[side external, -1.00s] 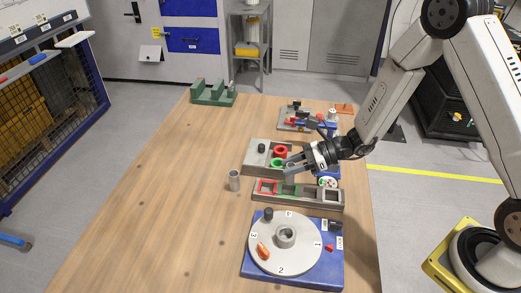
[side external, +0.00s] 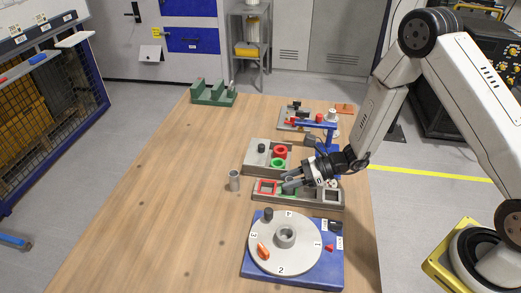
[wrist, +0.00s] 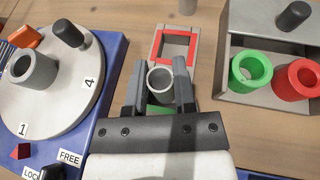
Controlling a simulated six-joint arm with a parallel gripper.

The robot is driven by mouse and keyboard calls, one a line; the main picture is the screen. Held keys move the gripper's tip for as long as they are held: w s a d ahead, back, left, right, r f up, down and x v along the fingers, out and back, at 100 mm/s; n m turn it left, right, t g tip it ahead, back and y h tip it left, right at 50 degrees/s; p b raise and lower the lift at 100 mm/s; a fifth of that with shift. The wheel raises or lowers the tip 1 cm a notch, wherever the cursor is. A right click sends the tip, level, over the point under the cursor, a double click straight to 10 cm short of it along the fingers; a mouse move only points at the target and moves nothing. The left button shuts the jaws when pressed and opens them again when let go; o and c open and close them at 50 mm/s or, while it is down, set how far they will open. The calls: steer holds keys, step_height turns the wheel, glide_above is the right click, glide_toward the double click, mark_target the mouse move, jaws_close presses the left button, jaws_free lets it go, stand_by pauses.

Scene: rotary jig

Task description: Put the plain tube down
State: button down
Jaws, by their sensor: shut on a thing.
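My gripper (wrist: 160,84) is shut on a plain grey tube (wrist: 160,70), held upright between the fingers with its open end showing in the wrist view. In the side view my gripper (side external: 287,184) is over the middle, green part of the long grey tray (side external: 313,199). That tray has a red-framed square (side external: 267,187) at its left end and a white-framed one (side external: 331,196) at its right. Green (wrist: 158,111) shows under the held tube. The fingers hide the tube's lower end, so I cannot tell whether it touches the tray.
Another grey tube (side external: 234,180) stands on the table left of the tray. The rotary jig (side external: 285,265) is in front, with a peg, an orange part and a central ring. A bin (side external: 258,165) behind holds red and green rings.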

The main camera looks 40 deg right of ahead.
steer(key=shift+f, duration=0.15)
steer(key=shift+c, duration=2.2)
jaws_free()
steer(key=shift+s+d+r, duration=0.2)
steer(key=shift+d+r, duration=0.2)
steer(key=shift+d, duration=0.1)
steer(key=v, duration=1.1)
steer(key=shift+a+f, duration=0.1)
